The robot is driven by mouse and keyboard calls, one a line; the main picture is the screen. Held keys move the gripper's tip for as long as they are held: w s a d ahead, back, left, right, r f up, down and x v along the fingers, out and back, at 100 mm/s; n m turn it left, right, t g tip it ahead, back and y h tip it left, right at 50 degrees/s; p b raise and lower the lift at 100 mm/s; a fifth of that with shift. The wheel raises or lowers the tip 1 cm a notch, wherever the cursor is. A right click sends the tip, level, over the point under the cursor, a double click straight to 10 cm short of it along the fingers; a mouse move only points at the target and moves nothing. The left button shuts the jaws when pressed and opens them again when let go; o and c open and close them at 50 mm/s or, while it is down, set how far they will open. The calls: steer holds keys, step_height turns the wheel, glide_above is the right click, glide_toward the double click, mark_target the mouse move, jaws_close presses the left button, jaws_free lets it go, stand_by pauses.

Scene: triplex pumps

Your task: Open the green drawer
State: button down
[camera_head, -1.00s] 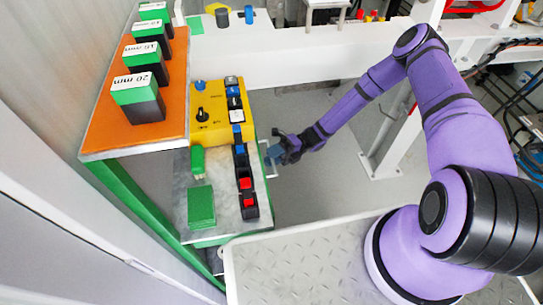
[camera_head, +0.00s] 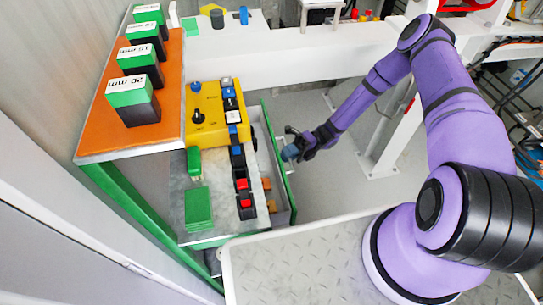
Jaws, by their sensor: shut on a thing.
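The green drawer (camera_head: 281,178) sticks out to the right from under the metal worktop in the head view. Its green front wall and part of its grey inside show, with small orange-brown items (camera_head: 267,184) in it. My gripper (camera_head: 287,153) is at the outer side of the drawer front, about midway along it. It is shut on the drawer's handle, which is mostly hidden behind the fingers.
A yellow control box (camera_head: 213,120), green blocks (camera_head: 198,208) and black switches with red buttons (camera_head: 243,184) stand on the worktop. An orange shelf (camera_head: 98,135) holds green-and-black blocks. A white post (camera_head: 388,140) stands right of my gripper; grey floor lies between.

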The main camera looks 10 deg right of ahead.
steer(key=d, duration=0.8)
steer(key=shift+d, duration=0.3)
steer(key=c, duration=1.2)
jaws_free()
steer(key=v, duration=1.1)
steer(key=shift+a+f, duration=0.1)
